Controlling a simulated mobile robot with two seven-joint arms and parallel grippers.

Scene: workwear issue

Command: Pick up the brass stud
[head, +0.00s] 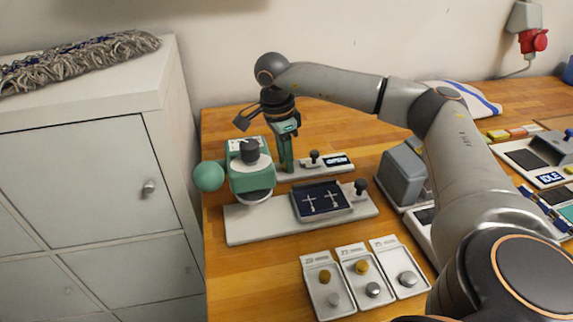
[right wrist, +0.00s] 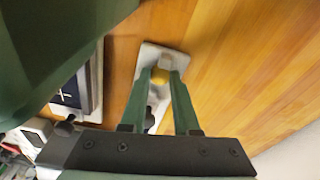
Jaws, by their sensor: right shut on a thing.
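My right gripper (head: 286,166) reaches down with green fingers onto the left end of a small pale fixture (head: 325,167) behind the green press. In the right wrist view its two fingers (right wrist: 161,74) are closed on a yellow brass stud (right wrist: 159,76) at the pale plate (right wrist: 150,54). The head view does not show this stud, as the fingers hide it. I cannot tell whether it is clear of the plate. Other brass studs lie in the left tray (head: 324,277) and middle tray (head: 362,267) at the front. My left gripper is not in view.
A green press (head: 249,178) with a round green knob (head: 208,176) stands left of my fingers. Its pale base (head: 250,232) carries a dark tray (head: 322,201). A white cabinet (head: 80,180) borders the table's left.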

